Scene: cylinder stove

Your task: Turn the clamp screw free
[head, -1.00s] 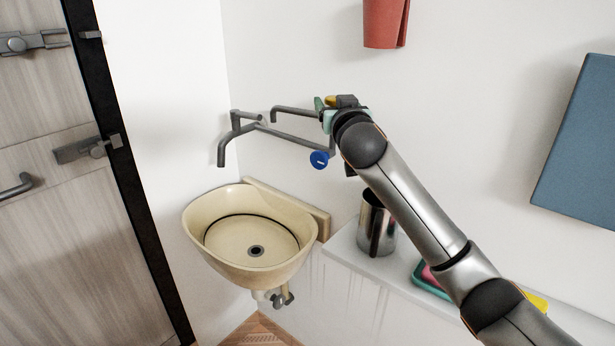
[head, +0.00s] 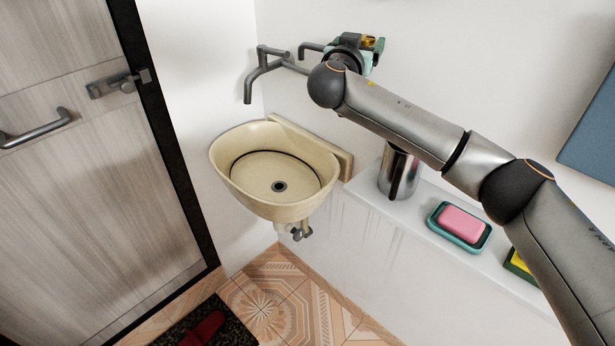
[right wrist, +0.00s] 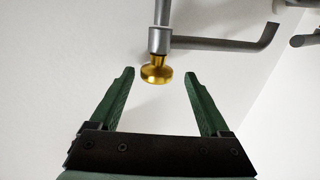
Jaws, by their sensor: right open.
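The clamp screw, a brass knob (right wrist: 157,72) with a round flat head, shows in the right wrist view at the end of a grey metal fitting (right wrist: 160,38). My right gripper (right wrist: 160,77) is open, with one green finger on each side of the knob in that view. Clear gaps show between the fingers and the knob. In the head view my right gripper (head: 375,47) is up at the wall pipes, partly hidden by my own arm. A gold patch shows beside it. My left gripper is not in view.
Grey wall pipes with a bent spout (head: 249,87) run above the cream sink (head: 319,197). A steel pitcher (head: 396,176) and a teal dish (head: 474,246) holding pink soap (head: 461,224) stand on the white ledge. A door (head: 90,190) is at left.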

